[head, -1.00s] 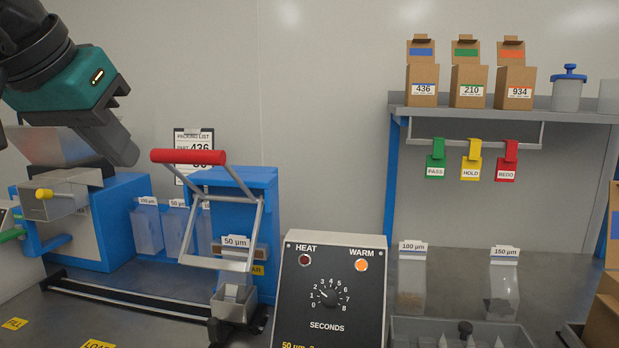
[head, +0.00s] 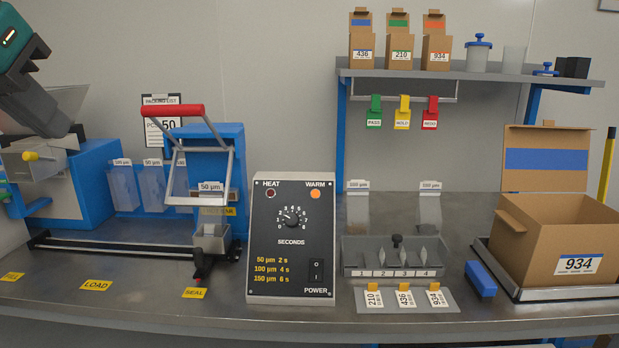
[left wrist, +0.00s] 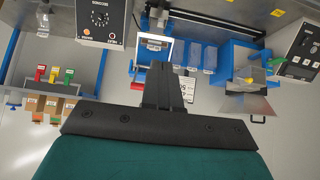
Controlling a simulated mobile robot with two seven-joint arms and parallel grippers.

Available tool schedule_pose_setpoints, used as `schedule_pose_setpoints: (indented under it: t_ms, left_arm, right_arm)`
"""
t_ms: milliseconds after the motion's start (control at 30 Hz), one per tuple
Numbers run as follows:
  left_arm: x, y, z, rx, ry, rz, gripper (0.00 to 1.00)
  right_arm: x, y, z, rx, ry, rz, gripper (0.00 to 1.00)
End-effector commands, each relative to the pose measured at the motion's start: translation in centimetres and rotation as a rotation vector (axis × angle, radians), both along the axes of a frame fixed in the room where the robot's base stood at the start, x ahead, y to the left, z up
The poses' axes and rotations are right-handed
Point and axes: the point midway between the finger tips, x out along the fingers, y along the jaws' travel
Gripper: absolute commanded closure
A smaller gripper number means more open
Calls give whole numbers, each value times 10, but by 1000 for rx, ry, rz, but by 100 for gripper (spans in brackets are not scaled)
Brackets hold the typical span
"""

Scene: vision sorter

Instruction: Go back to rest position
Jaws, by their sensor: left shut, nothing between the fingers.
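My left gripper (head: 52,112) is at the upper left of the head view, in front of the hopper machine and above the bench. In the left wrist view its fingers (left wrist: 163,88) are together with nothing between them. The fingers touch nothing that I can see. My right gripper is in neither view.
The blue sealer's red handle (head: 172,111) stands raised right of my left gripper. The heat control box (head: 291,240) is mid-bench. An open carton (head: 545,235) marked 934 stands at right on a tray. A shelf (head: 470,74) holds small boxes. The bench front is mostly clear.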

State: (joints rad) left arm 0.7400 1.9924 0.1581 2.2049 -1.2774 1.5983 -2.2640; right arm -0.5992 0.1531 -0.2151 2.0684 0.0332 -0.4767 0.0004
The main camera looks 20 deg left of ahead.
Motion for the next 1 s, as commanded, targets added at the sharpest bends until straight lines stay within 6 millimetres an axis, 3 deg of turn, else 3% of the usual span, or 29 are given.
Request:
schedule_pose_setpoints:
  t_ms: [267, 467, 633, 800, 833, 967, 1000]
  left_arm:
    - [53, -70, -47, -650, 124, -26, 100]
    - [82, -131, -70, -1341, 379, 142, 100]
    - [109, -162, -82, -1992, 737, 501, 100]
    - [141, -161, -114, -2547, 1180, 1048, 100]
    - [146, -158, -124, 2630, -1263, -1165, 100]
    - [159, -146, -183, 1937, -1092, -1156, 100]
    - [158, -143, -206, 1730, -1027, -1132, 100]
  right_arm:
    - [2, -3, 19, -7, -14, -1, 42]
    - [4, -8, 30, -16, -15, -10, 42]
    - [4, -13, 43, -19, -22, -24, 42]
    - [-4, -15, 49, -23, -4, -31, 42]
    - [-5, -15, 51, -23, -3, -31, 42]
    - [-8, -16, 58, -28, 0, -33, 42]
    - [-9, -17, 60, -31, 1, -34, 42]
